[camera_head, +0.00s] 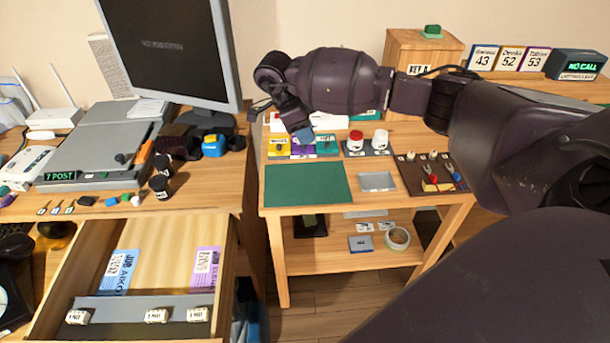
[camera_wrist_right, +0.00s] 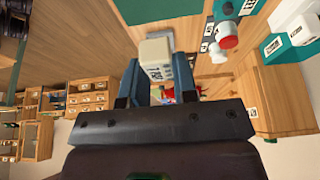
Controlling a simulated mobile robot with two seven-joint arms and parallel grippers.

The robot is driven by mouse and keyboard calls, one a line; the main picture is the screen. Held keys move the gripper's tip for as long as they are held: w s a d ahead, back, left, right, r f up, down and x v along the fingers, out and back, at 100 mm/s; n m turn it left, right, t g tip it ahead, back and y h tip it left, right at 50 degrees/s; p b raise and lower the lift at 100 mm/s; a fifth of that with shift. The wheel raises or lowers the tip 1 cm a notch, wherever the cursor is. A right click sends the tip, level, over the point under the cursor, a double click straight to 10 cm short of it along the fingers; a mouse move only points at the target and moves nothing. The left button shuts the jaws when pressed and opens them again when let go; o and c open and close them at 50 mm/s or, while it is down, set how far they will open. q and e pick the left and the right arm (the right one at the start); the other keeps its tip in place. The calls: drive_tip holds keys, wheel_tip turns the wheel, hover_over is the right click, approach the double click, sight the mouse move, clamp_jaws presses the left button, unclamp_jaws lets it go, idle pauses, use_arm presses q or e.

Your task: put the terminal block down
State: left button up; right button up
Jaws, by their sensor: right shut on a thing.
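The terminal block (camera_wrist_right: 156,52) is a small off-white block with dark print on one side. In the right wrist view it sits between the two blue-grey fingers of my right gripper (camera_wrist_right: 157,82), which is shut on it. The block is hidden or too small to tell there. My left gripper is not in view.
A bare green mat (camera_head: 307,185) lies at the table's front left. A grey tray (camera_head: 376,181) and a brown board (camera_head: 412,187) with tools lie to its right. Red and white jars (camera_head: 380,139) stand behind. An open drawer (camera_head: 160,240) and a monitor (camera_head: 170,50) are left.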

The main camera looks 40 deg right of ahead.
drive_tip(key=b, duration=0.1)
hover_over(310, 182)
drive_tip(key=a, duration=0.1)
drive_tip(key=f, duration=0.8)
drive_tip(key=shift+w+a, duration=0.1)
drive_tip(key=shift+w, duration=0.2)
drive_tip(key=shift+f, duration=0.65)
wheel_tip(310, 182, down, 5)
drive_tip(key=shift+b, duration=0.5)
drive_tip(key=shift+f, duration=0.1)
drive_tip(key=o, duration=0.9)
